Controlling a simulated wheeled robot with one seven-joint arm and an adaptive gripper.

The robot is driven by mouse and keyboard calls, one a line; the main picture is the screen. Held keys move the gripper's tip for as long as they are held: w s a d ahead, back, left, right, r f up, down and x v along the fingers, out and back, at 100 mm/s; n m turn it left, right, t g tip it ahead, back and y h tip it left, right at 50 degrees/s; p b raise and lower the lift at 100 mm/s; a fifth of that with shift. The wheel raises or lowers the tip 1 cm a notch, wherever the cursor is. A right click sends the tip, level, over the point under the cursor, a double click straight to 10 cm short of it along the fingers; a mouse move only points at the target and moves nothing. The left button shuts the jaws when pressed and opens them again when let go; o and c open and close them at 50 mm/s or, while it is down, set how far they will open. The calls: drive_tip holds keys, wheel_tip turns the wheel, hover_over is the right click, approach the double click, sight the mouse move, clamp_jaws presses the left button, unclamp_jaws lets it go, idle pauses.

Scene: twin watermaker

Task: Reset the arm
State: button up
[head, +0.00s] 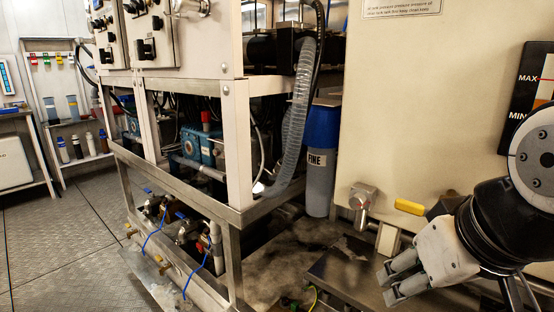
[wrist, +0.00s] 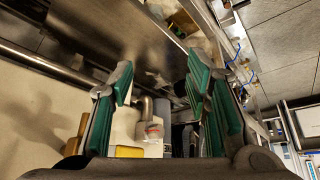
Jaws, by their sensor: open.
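My arm (head: 490,232) comes in from the right of the head view and is bent, with the wrist low. My gripper (head: 388,286) points down and left in front of the cream panel, above a metal surface. In the wrist view my gripper (wrist: 160,82) has its two green-padded fingers spread apart with nothing held between them. Beyond the fingers a metal fitting (wrist: 150,132) shows, apart from them.
The cream tank panel (head: 430,110) is close behind my arm, with a yellow-handled valve (head: 410,206) and a metal outlet (head: 362,198). A metal plate (head: 345,272) lies below. The steel-framed machine (head: 238,150) stands left of the panel. Chequered floor (head: 60,240) is clear at far left.

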drive_tip(key=s+d+f+m+g, duration=0.1)
drive_tip(key=s+f+g, duration=0.15)
drive_tip(key=s, duration=0.55)
drive_tip(key=s+f+m+g, duration=0.15)
drive_tip(key=s+g, duration=0.25)
drive_tip(key=s, duration=0.4)
wheel_tip(320, 180, up, 35)
drive_tip(key=t+p, duration=0.5)
drive_tip(key=p, duration=2.8)
drive_tip(key=shift+w+d+n+h+p, duration=0.3)
drive_tip(key=shift+w+d+n+p, duration=0.05)
drive_tip(key=shift+n+p, duration=0.1)
